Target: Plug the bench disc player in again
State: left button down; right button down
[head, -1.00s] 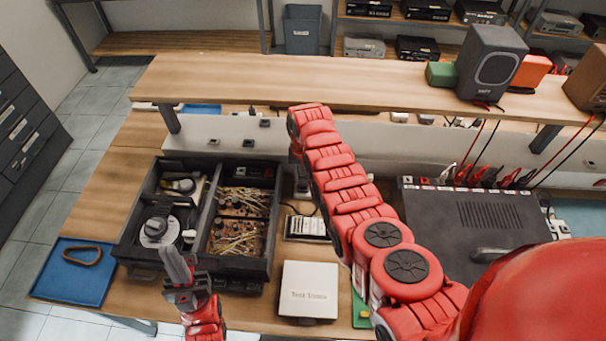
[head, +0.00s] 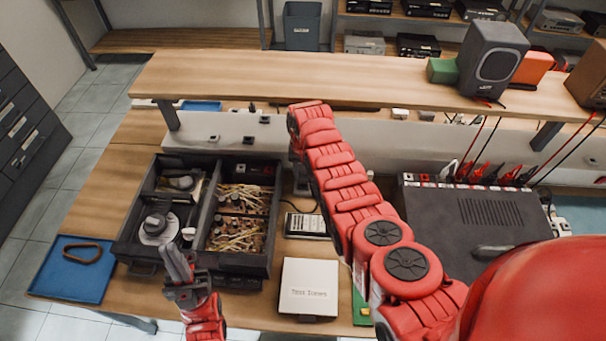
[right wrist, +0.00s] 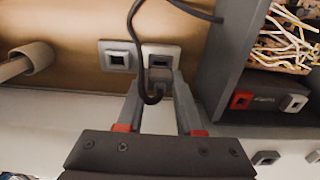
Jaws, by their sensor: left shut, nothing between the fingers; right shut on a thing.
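In the right wrist view my right gripper (right wrist: 160,92) is shut on a small grey plug (right wrist: 163,87) with a black cable (right wrist: 137,45) looping over it. The plug is right at the lower edge of the right one of two square wall sockets (right wrist: 160,55); I cannot tell whether it is seated in it. The left socket (right wrist: 118,57) is empty. In the head view my right arm hides most of that gripper. My left gripper (head: 178,264) is shut and empty at the front of the parts drawer. I cannot tell which unit is the disc player.
A dark parts drawer (head: 212,190) holds wires and small parts. A white box (head: 309,287) lies on the bench, with a blue tray (head: 80,282) at the left. A dark amplifier (head: 470,215) stands right of my arm. A raised shelf (head: 330,78) carries a speaker (head: 492,62).

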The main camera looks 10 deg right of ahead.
jog(key=shift+f+b, duration=0.65)
jog(key=shift+f, duration=0.15)
dwell(1.1)
jog(key=shift+f+b, duration=0.2)
jog(key=shift+b, duration=0.35)
dwell(2.0)
jog(key=shift+c, duration=2.4)
grip_release()
